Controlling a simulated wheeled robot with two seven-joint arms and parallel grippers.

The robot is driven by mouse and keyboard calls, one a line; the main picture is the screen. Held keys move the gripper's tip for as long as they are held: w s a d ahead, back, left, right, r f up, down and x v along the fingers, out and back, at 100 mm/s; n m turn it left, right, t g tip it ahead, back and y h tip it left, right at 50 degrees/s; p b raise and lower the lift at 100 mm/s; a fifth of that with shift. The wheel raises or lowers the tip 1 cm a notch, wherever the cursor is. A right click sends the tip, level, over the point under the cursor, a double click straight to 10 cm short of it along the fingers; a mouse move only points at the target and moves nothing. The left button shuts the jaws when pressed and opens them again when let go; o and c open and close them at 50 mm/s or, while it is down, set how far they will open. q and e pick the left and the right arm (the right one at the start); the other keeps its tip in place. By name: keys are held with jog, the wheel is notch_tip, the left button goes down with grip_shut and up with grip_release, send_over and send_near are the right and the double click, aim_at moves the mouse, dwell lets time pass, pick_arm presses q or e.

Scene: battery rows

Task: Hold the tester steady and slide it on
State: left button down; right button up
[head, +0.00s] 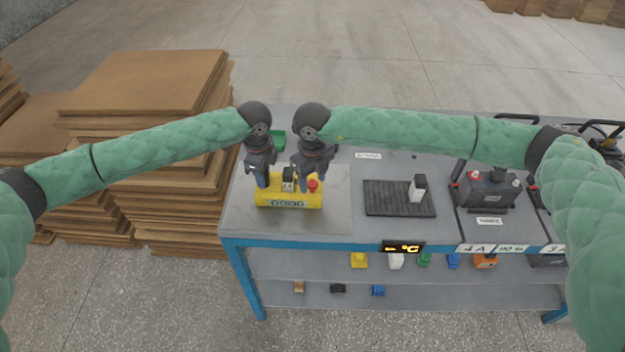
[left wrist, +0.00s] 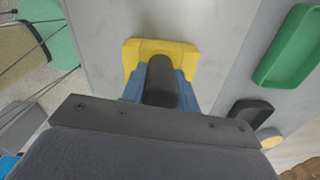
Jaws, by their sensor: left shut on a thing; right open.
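The yellow tester (head: 290,204), marked GOOD on its front, lies on a grey plate on the left of the bench. A red knob (head: 312,185) stands on its right part, and a small black-and-white piece (head: 288,174) stands near its middle. My left gripper (head: 262,184) is shut at the tester's left end. In the left wrist view its blue fingers flank a dark upright post, with yellow (left wrist: 182,48) behind. My right gripper (head: 304,176) is open just above the tester, between the black-and-white piece and the knob; its fingertips are hard to make out.
A green tray (head: 278,142) lies behind the tester. To the right are a dark ribbed mat (head: 378,208) bearing a black-and-white block (head: 418,188), and a dark battery (head: 487,190). Small coloured pieces lie on the shelf below. Cardboard stacks (head: 140,85) stand left of the bench.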

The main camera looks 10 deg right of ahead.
aim_at(313, 183)
notch_tip(313, 183, up, 11)
jog(key=shift+r, duration=0.15)
dwell(0.5)
pick_arm(q)
jog(key=c, duration=1)
grip_release()
jog(key=shift+o, duration=0.2)
notch_tip(313, 183, up, 12)
